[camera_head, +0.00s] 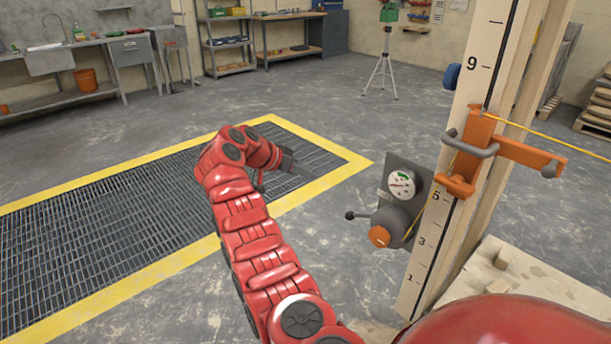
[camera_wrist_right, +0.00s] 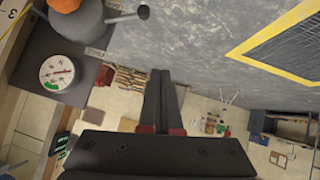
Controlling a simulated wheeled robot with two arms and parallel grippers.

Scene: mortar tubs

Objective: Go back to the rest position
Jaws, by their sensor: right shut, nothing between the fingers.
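My red right arm reaches up from the bottom of the head view, and its dark right gripper (camera_head: 300,171) hangs over the right part of the floor grating. In the right wrist view the two black fingers of this gripper (camera_wrist_right: 161,76) lie together with nothing between them. The gripper is apart from the grey gauge box (camera_head: 404,176), which stands to its right on the wooden post. My left gripper is not in either view.
The numbered post (camera_head: 480,70) carries an orange bracket (camera_head: 480,150) with a taut yellow line. A black-knobbed lever (camera_head: 352,215) sticks out left from the gauge box. The yellow-edged grating (camera_head: 90,230) is flat. A green instrument on a tripod (camera_head: 382,72) stands farther back. Open floor lies between.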

